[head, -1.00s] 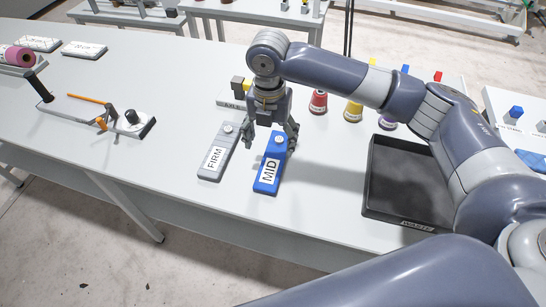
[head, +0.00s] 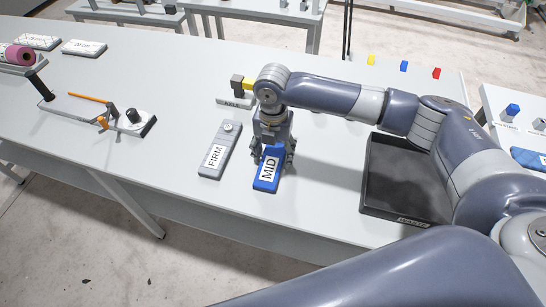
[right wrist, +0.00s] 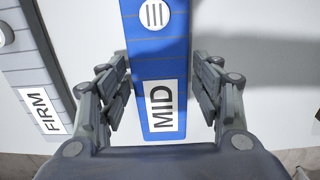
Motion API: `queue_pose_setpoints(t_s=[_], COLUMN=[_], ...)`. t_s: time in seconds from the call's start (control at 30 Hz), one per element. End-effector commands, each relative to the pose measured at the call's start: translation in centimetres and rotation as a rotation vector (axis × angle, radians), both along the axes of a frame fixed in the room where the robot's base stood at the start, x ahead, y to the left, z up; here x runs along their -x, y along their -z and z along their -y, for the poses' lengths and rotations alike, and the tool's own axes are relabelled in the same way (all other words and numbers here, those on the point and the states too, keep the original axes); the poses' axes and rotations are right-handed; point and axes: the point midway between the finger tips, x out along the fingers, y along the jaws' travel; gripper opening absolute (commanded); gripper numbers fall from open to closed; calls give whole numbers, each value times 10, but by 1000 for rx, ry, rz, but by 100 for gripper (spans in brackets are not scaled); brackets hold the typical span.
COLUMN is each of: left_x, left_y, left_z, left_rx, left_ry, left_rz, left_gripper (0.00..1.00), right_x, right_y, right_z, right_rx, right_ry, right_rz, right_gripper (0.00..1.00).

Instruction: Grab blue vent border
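The blue piece labelled MID (head: 266,182) lies flat on the white table, with its far end hidden under my right gripper in the head view. In the right wrist view this blue piece (right wrist: 160,60) runs away from me, with a white round vent-like mark on it. My right gripper (head: 272,160) is low over it, pointing down. In the right wrist view its two fingers (right wrist: 159,75) are open, one on each side of the blue piece, with a gap visible on both sides. My left gripper is not in view.
A grey piece labelled FIRM (head: 217,152) lies close to the left of the blue one. A black WASTE tray (head: 400,216) stands to the right. A tool with an orange rod (head: 88,98) is at the left. Free table lies between.

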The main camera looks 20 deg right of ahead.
Motion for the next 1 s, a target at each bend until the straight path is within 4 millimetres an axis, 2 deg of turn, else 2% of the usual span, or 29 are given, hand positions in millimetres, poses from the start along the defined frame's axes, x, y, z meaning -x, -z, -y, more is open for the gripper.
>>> queue_pose_setpoints(t_s=[0.03, 0.1, 0.53, 0.67, 0.8, 1.0], left_x=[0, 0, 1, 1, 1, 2], left_y=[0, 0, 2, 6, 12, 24], left_z=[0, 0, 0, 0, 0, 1], left_rx=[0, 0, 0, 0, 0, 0], left_ry=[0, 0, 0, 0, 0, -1], left_rz=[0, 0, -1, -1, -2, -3], left_gripper=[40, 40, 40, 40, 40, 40], right_x=[0, 0, 0, -1, -2, -4], right_y=[0, 0, -4, -14, -34, -37], right_z=[0, 0, 0, 0, 0, -45], right_rx=[0, 0, 1, -1, -1, -3], right_ry=[0, 0, 1, 1, 0, -4], right_rz=[0, 0, 1, 4, 4, 1], right_gripper=[39, 25, 25, 25, 25, 25])
